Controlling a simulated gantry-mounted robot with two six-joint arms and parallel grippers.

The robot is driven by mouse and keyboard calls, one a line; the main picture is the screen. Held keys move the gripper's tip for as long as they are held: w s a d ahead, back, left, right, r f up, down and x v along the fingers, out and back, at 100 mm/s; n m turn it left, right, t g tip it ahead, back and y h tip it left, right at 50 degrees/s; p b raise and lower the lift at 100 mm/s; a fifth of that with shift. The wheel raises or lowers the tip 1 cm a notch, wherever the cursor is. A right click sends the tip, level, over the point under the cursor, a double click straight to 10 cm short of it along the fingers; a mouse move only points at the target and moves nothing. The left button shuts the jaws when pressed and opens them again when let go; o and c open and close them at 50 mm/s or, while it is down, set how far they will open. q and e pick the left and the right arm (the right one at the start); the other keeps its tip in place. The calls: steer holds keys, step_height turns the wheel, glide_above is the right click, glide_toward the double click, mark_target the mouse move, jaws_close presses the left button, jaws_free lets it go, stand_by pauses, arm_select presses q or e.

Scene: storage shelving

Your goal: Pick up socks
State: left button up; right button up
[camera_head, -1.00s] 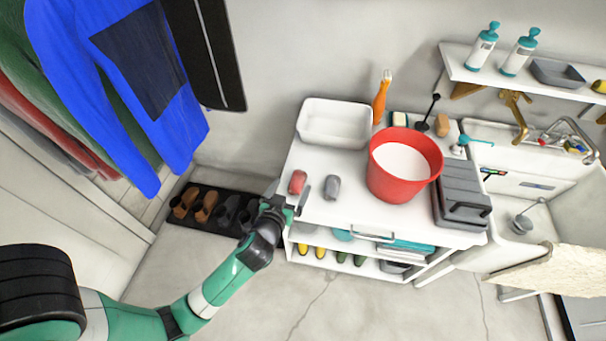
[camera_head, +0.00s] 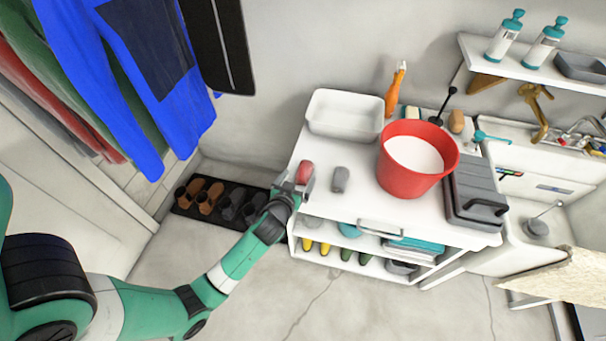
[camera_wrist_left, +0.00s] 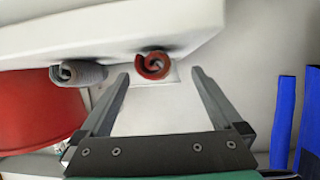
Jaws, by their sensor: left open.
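A rolled red sock (camera_head: 304,172) lies at the left end of the white cabinet top. A rolled grey sock (camera_head: 340,179) lies just right of it. My left gripper (camera_head: 296,184) is open at the cabinet's front left edge, with its fingers close to the red sock. In the left wrist view, the red sock (camera_wrist_left: 153,65) shows between the open fingertips (camera_wrist_left: 160,74), apparently just beyond them. The grey sock (camera_wrist_left: 78,73) is outside the fingers, to the left. Whether a finger touches the red sock cannot be told. My right gripper is not in view.
A red bucket (camera_head: 409,181) with white contents and a grey case (camera_head: 476,196) stand right of the socks. A white basin (camera_head: 344,132) is behind them. Hanging clothes (camera_head: 128,95) are at the left. Shoes sit on a black mat (camera_head: 244,190) beside the cabinet.

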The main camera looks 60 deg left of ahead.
mark_target(303, 172)
arm_select(q)
steer(key=b+x, duration=0.1)
steer(key=x, duration=0.3)
steer(key=shift+w+a+f, duration=0.1)
steer(key=shift+w+f, duration=0.05)
steer(key=shift+w, duration=0.2)
steer(key=c, duration=1.4)
